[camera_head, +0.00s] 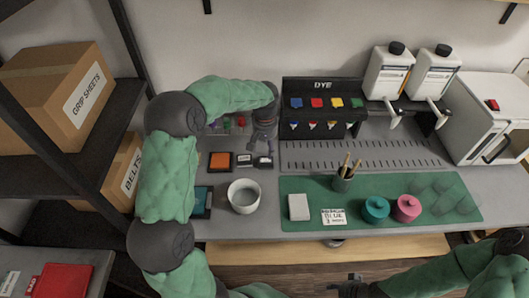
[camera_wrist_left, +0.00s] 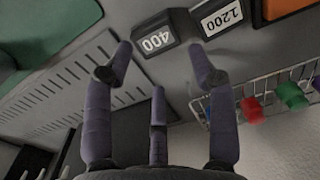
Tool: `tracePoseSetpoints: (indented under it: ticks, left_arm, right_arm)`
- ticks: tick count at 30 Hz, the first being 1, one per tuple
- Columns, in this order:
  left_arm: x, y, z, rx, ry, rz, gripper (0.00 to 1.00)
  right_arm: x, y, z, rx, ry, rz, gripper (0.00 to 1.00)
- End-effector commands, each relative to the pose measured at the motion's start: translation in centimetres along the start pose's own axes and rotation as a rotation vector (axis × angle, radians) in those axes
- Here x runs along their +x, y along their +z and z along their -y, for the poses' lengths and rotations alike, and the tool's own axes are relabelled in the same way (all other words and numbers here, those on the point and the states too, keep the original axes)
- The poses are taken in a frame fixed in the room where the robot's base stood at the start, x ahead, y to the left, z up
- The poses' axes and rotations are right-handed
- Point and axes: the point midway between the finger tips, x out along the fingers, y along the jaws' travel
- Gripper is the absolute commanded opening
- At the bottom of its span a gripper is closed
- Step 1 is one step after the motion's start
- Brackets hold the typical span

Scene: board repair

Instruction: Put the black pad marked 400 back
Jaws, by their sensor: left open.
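The black pad marked 400 (camera_wrist_left: 153,40) lies on the grey bench beside the black pad marked 1200 (camera_wrist_left: 216,18). In the head view the 400 pad (camera_head: 263,162) is right of the 1200 pad (camera_head: 244,161), just below my left gripper (camera_head: 264,143). In the left wrist view my left gripper (camera_wrist_left: 161,52) is open and empty, with its fingertips spread close to the 400 pad's near side. I cannot tell whether they touch it. My right gripper (camera_head: 352,286) is low at the bottom edge, partly cut off, and its jaws are unclear.
An orange pad (camera_head: 220,161) and a white bowl (camera_head: 244,196) are near the pads. A wire rack of coloured items (camera_wrist_left: 265,100) is close to my left fingers. The dye stand (camera_head: 322,112) and slotted plate (camera_head: 360,154) are to the right. The green mat (camera_head: 440,206) holds jars.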

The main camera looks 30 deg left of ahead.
Motion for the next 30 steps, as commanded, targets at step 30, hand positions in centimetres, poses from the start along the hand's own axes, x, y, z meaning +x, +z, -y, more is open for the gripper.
tracePoseSetpoints:
  ticks: [30]
  left_arm:
    - [-5.0, 0.0, 0.0, 0.001, 0.0, 0.0, 0.57]
  right_arm:
    - [-1.6, 0.1, 0.6, 0.0, 0.0, 0.0, 0.4]
